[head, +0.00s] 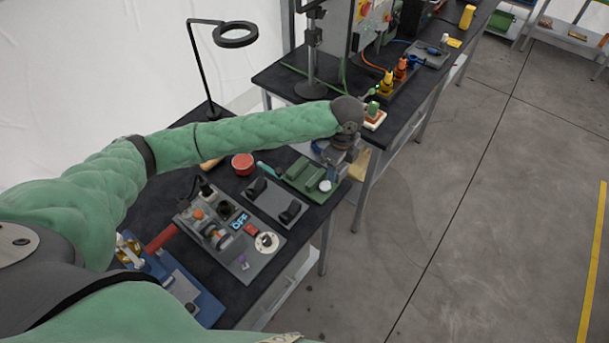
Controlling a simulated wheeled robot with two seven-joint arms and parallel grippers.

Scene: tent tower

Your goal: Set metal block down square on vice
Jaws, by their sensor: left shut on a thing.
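My left arm reaches across the workbench. Its gripper (328,164) points down at the bench's far right end, over the far end of the green vice (303,176). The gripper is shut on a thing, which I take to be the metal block. The wrist and fingers mostly hide it, so I cannot tell whether it touches the vice or sits square. The green vice stands near the bench edge, with a pale round end (325,186) facing the front. My right gripper is not in view.
A grey plate with two black parts (272,202) lies just left of the vice. A control panel (236,238), a red round tin (243,164) and a blue fixture (190,290) share the bench. A magnifier lamp (235,36) stands behind. A second bench (285,74) stands beyond.

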